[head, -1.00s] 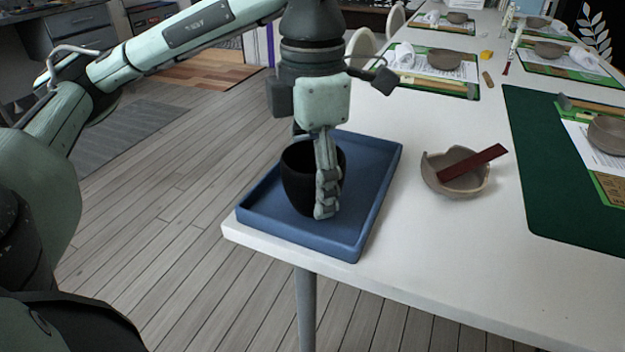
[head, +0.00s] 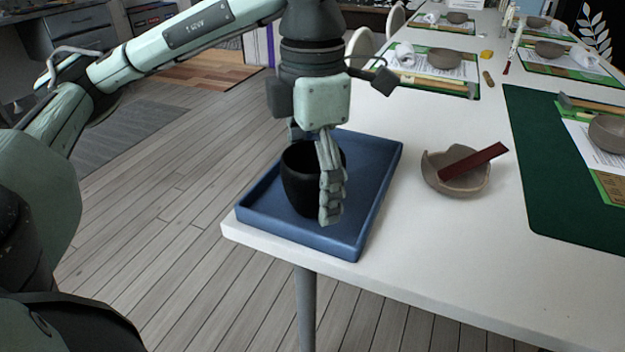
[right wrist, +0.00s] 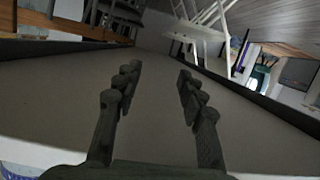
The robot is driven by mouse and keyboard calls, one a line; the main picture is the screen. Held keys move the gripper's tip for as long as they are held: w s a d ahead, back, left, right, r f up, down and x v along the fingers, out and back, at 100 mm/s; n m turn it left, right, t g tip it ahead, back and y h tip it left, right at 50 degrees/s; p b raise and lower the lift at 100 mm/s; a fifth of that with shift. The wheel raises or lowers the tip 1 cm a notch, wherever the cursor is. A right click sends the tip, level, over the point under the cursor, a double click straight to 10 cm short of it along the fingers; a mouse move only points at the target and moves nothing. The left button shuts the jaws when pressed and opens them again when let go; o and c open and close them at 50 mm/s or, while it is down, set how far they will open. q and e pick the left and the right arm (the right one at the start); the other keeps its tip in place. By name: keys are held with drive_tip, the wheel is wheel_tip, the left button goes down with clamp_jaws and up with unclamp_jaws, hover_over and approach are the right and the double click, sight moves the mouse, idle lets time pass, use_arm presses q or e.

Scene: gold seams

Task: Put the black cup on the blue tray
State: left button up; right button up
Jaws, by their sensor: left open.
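The black cup (head: 300,182) stands upright inside the blue tray (head: 372,190) in the head view. The tray lies at the near left corner of the white table. My left gripper (head: 322,188) is open and points down at the cup. One finger shows in front of the cup's right side, and part of another shows behind its rim. I cannot tell whether the fingers touch the cup. My right gripper (right wrist: 158,100) shows in the right wrist view with its two fingers spread apart and nothing between them.
A broken clay bowl (head: 455,180) with a dark red stick (head: 472,161) across it sits right of the tray. A dark green mat (head: 560,190) lies further right. Several place settings with bowls line the table. The white table (head: 440,240) is clear in front of the bowl.

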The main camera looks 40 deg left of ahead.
sight(313, 141)
use_arm(q)
wheel_tip(313, 141, up, 6)
drive_tip(key=shift+r+p, duration=0.1)
drive_tip(key=shift+p, duration=0.95)
wheel_tip(313, 141, up, 6)
drive_tip(key=p, duration=0.2)
drive_tip(key=shift+p, duration=0.3)
use_arm(e)
drive_tip(key=s+d+f+m+g+h, duration=0.2)
drive_tip(key=s+d+f+g+h, duration=0.3)
drive_tip(key=s+d+f+g, duration=0.6)
drive_tip(key=s+d+f, duration=0.2)
drive_tip(key=s+d, duration=0.1)
drive_tip(key=d, duration=0.1)
drive_tip(key=shift+h, duration=0.3)
